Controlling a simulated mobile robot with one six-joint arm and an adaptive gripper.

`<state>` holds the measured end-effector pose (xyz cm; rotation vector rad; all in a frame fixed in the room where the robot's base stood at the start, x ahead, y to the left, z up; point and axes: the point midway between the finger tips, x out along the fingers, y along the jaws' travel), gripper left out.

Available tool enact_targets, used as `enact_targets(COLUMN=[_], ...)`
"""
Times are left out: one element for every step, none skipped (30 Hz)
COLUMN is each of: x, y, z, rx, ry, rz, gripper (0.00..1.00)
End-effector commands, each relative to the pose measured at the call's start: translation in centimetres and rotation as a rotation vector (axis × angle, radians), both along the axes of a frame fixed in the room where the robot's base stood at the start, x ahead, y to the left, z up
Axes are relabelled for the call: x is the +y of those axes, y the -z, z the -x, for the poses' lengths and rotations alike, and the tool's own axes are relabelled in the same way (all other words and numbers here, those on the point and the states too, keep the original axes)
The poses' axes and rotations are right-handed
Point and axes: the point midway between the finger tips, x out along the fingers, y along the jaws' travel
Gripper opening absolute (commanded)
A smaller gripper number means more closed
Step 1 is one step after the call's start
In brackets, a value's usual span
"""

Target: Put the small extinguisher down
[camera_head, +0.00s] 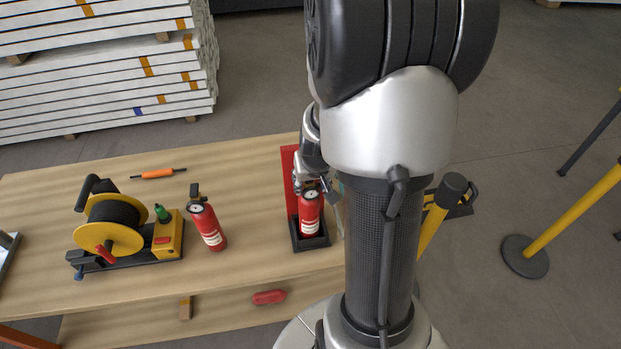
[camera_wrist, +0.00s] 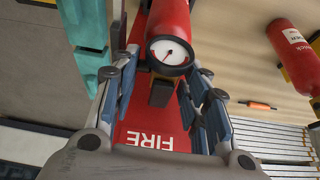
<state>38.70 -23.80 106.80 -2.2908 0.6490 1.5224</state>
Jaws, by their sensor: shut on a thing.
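The small extinguisher (camera_head: 310,215) is red with a white label band, upright at the stand near the table's right end. Its lower end is within the rim of the stand's black base (camera_head: 311,246); I cannot tell whether it touches the floor of that base. The stand's red back panel (camera_head: 288,170) rises behind it, and its FIRE lettering shows in the wrist view (camera_wrist: 150,138). My gripper (camera_head: 310,185) is shut on the extinguisher's top. In the wrist view the fingers (camera_wrist: 164,75) flank the valve and round gauge of the extinguisher (camera_wrist: 168,20).
A second red extinguisher (camera_head: 208,228) stands on the wooden table (camera_head: 245,170) to the left. Further left are a yellow cable reel (camera_head: 108,230) and an orange-handled tool (camera_head: 158,174). A teal object (camera_wrist: 88,30) is close beside my gripper. Bare tabletop separates the two extinguishers.

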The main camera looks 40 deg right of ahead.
Motion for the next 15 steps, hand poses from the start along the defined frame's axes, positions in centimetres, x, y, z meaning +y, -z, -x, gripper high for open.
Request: enact_targets(x=[-0.11, -0.11, -0.1, -0.1, -0.1, -0.1, 0.01, 0.02, 0.02, 0.02, 0.02, 0.02, 0.02, 0.02, 0.02], y=[-0.25, -0.24, -0.17, -0.1, 0.0, 0.12, 0.31, 0.24, 0.22, 0.22, 0.22, 0.22, 0.22, 0.22, 0.22], z=[-0.14, -0.15, -0.14, -0.14, -0.14, -0.14, 0.02, 0.02, 0.02, 0.02, 0.02, 0.02, 0.02, 0.02, 0.02], rx=[-0.005, -0.005, -0.005, -0.005, -0.004, -0.004, 0.001, 0.001, 0.001, 0.001, 0.001, 0.001, 0.001, 0.001, 0.001], ry=[0.0, 0.0, 0.0, 0.0, 0.0, 0.0, 0.0, 0.0, 0.0, 0.0, 0.0, 0.0, 0.0, 0.0, 0.0], rz=[0.003, 0.003, 0.003, 0.003, 0.003, 0.003, -0.001, -0.001, -0.001, -0.001, -0.001, -0.001, -0.001, -0.001, -0.001], gripper=[0.0, 0.0, 0.0, 0.0, 0.0, 0.0, 0.42, 0.44, 0.47, 0.49, 0.5, 0.5, 0.5, 0.5, 0.5])
